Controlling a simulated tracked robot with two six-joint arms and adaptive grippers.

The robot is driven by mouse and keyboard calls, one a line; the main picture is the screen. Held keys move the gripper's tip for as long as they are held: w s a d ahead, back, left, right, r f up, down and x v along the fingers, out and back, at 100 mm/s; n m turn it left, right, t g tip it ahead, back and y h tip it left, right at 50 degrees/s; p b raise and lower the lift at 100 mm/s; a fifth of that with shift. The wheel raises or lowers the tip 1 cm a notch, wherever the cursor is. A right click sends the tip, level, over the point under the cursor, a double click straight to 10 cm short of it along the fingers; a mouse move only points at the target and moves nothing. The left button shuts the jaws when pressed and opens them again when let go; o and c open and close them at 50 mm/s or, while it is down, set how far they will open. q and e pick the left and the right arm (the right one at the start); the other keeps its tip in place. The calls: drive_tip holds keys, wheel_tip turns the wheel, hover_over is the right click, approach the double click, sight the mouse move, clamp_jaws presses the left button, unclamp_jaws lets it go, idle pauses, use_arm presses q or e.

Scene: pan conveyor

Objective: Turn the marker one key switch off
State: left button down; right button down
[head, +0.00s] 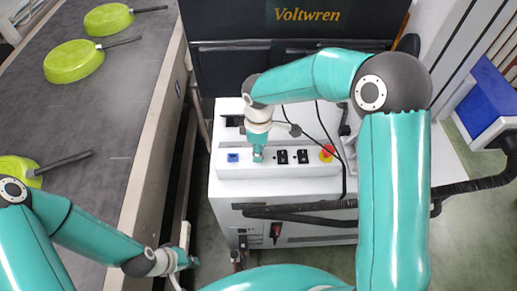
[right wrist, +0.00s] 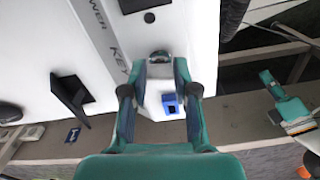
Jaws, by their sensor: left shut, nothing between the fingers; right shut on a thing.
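My right gripper (head: 257,154) reaches down onto the control panel (head: 310,171) of the white cabinet. In the right wrist view its fingers (right wrist: 160,64) are closed around a small dark, round-ended key switch (right wrist: 160,55), beside the printed word KEY. The fingers hide most of the switch, so its turned angle cannot be told. A blue square part (head: 233,157) sits left of the gripper; it also shows between the fingers in the right wrist view (right wrist: 170,103). My left gripper (head: 188,259) is shut and empty, low beside the conveyor and apart from the cabinet.
Black switches (head: 282,157) and a red button (head: 327,153) stand right of my right gripper. Dark cables (head: 319,118) hang over the panel. A conveyor (head: 100,120) with several green pans (head: 73,61) runs along the left. A dark Voltwren machine (head: 245,25) stands behind.

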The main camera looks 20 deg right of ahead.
drive_tip(key=shift+w+r+n, duration=0.1)
drive_tip(key=shift+n, duration=0.9)
drive_tip(key=c, duration=0.9)
unclamp_jaws()
drive_tip(key=shift+r, duration=0.1)
wheel_tip(320, 180, up, 12)
drive_tip(key=shift+f, duration=0.15)
drive_tip(key=shift+f, duration=0.1)
